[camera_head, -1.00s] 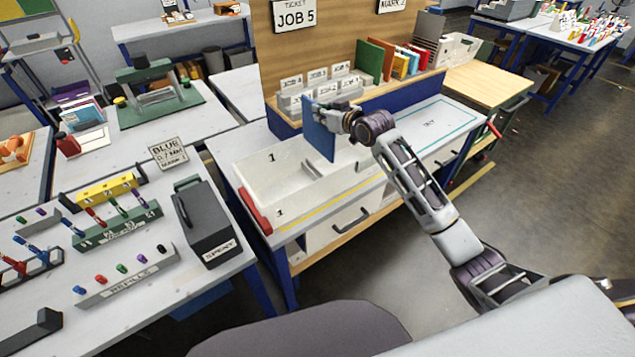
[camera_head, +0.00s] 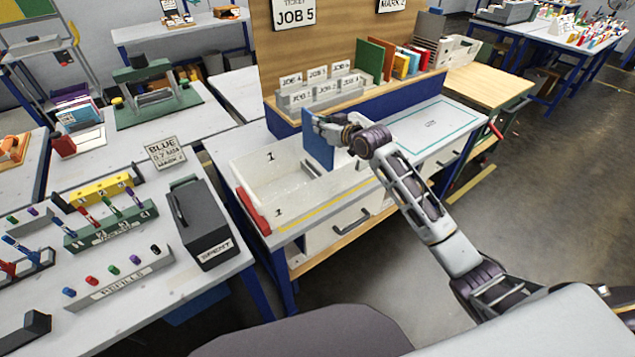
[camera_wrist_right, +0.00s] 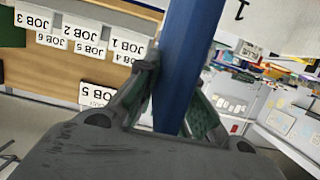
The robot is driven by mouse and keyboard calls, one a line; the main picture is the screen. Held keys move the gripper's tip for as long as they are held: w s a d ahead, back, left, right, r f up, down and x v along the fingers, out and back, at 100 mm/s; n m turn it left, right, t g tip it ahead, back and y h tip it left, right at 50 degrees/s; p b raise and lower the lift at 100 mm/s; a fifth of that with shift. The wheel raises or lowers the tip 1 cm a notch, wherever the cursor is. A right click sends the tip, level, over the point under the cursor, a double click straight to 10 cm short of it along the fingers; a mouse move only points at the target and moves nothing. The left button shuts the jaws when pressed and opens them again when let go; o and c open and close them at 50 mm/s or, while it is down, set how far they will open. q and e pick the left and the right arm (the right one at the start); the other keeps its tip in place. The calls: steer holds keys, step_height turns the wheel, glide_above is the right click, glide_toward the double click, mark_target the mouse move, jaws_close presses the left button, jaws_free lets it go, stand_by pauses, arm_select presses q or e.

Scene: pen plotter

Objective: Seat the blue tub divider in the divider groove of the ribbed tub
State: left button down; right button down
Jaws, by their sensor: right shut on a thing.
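The blue tub divider (camera_head: 319,142) is an upright flat panel in the head view. My right gripper (camera_head: 335,125) is shut on it near its upper edge. In the right wrist view the blue divider (camera_wrist_right: 180,70) stands between the two fingers of the gripper (camera_wrist_right: 172,100). The ribbed tub (camera_head: 262,195) is a long white open box on the bench, marked 1, with a red end at the left. The divider is over the right part of the tub, with its lower edge near the tub's walls. I cannot tell whether it touches the groove. My left gripper is not in view.
A shelf behind the tub carries JOB cards (camera_head: 318,82) and coloured books (camera_head: 385,60). A white bench top with a green outline (camera_head: 435,122) is clear at the right. A dark SPENT box (camera_head: 198,220) stands on the left bench.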

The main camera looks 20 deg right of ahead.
mark_target(334, 156)
steer(key=shift+f, duration=3.1)
steer(key=shift+f, duration=1.9)
steer(key=c, duration=1.5)
jaws_free()
steer(key=shift+f, duration=0.1)
steer(key=shift+s+d+r, duration=0.2)
steer(key=shift+s+r, duration=0.05)
steer(key=shift+s, duration=0.35)
steer(key=shift+v, duration=5.35)
